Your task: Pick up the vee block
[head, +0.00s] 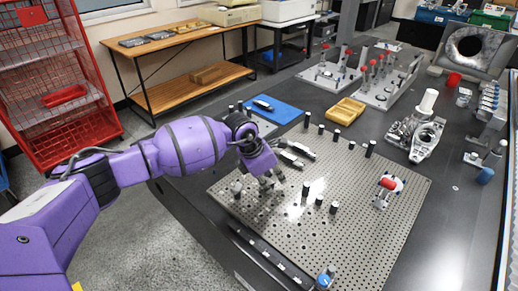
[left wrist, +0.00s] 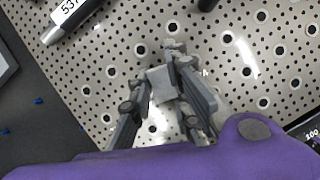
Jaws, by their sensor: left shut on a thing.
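My left gripper (head: 268,182) is low over the left part of the perforated metal plate (head: 400,225). In the left wrist view the gripper (left wrist: 160,90) is shut on a small grey block (left wrist: 161,82), which looks like the vee block. The block sits between the two fingers, partly covered by them. I cannot tell whether it touches the plate or is just above it. In the head view the block is hidden by the gripper or too small to make out. My right gripper is in neither view.
Several black pins stand on the plate, one (head: 305,190) right of my gripper. A red-topped fixture (head: 387,186) stands further right. A blue mat (head: 275,110) and yellow tray (head: 346,111) are behind.

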